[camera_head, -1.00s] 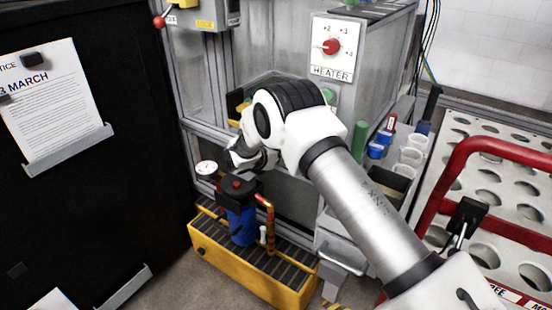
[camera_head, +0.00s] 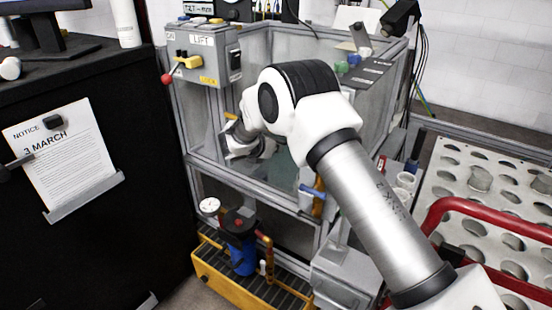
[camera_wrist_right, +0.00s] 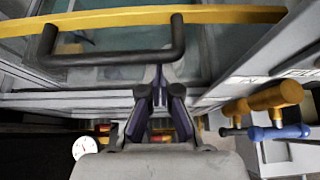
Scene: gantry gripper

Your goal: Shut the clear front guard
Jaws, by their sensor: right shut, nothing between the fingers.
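The clear front guard shows in the right wrist view as a clear pane (camera_wrist_right: 215,45) with a yellow strip (camera_wrist_right: 230,14) and a dark bar handle (camera_wrist_right: 110,58). In the head view only a short piece of yellow strip (camera_head: 230,117) shows beside my right wrist; my arm hides most of the guard. My right gripper (camera_head: 228,150) is at the front of the framed cabinet. Its fingers are shut and empty (camera_wrist_right: 160,80), with the tips close to the handle's bar. I cannot tell whether they touch it. My left gripper is not in view.
A LIFT control box (camera_head: 203,55) is on the cabinet's upper left. Below are a blue pump (camera_head: 242,256) on a yellow tray (camera_head: 225,282) and a white gauge (camera_head: 209,206). Orange and blue handles (camera_wrist_right: 280,131) stick out at right. A black cabinet (camera_head: 90,240) stands left.

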